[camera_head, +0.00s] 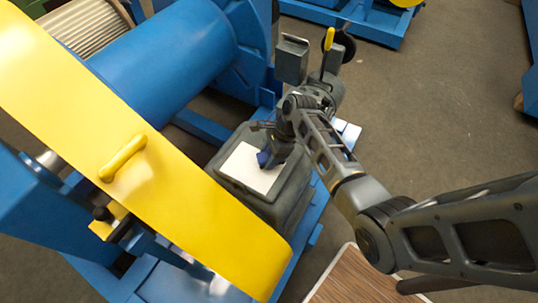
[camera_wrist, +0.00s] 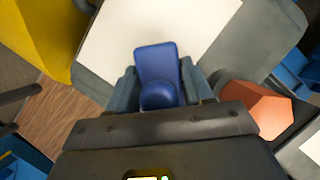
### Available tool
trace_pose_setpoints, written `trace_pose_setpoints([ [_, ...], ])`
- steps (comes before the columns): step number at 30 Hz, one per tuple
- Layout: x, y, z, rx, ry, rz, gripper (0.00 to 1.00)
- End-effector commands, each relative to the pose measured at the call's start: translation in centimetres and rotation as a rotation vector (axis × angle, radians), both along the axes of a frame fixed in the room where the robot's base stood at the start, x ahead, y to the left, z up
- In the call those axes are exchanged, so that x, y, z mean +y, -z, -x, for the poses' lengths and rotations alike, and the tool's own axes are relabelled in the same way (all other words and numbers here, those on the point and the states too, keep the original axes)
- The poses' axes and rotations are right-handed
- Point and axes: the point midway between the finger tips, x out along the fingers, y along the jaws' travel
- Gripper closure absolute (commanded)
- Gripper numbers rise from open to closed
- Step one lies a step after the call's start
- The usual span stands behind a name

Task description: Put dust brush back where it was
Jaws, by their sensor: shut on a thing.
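The dust brush shows as a blue piece (camera_wrist: 157,62) between the two fingers of my gripper (camera_wrist: 163,80) in the wrist view. My gripper is shut on it. In the head view the dust brush (camera_head: 264,158) shows as a small dark blue shape at the end of my gripper (camera_head: 272,152), over a white sheet or plate (camera_head: 240,172) on top of a grey box-like housing (camera_head: 285,208). Whether the brush touches the white surface, I cannot tell. Its bristles cannot be made out.
A long yellow guard (camera_head: 190,205) with a handle (camera_head: 123,158) runs close left of the housing. A blue drum (camera_head: 170,50) and blue frame stand behind. A wooden surface (camera_head: 350,280) lies at the bottom. An orange piece (camera_wrist: 265,108) shows beside my gripper. Grey floor is open at right.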

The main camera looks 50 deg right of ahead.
Motion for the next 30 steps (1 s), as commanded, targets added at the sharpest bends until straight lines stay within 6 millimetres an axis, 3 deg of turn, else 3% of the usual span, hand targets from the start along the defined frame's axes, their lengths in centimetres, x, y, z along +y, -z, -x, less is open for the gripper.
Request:
trace_pose_setpoints([
  [5,0.0,0.2,0.0,0.000,0.000,0.000,0.78],
  [6,0.0,0.2,0.0,0.000,0.000,0.000,0.48],
  [14,0.0,0.2,0.0,0.000,0.000,0.000,0.24],
  [23,0.0,-0.2,0.0,0.000,0.000,0.000,0.24],
  [30,-1.2,-3.5,0.7,-0.003,0.001,0.002,0.24],
])
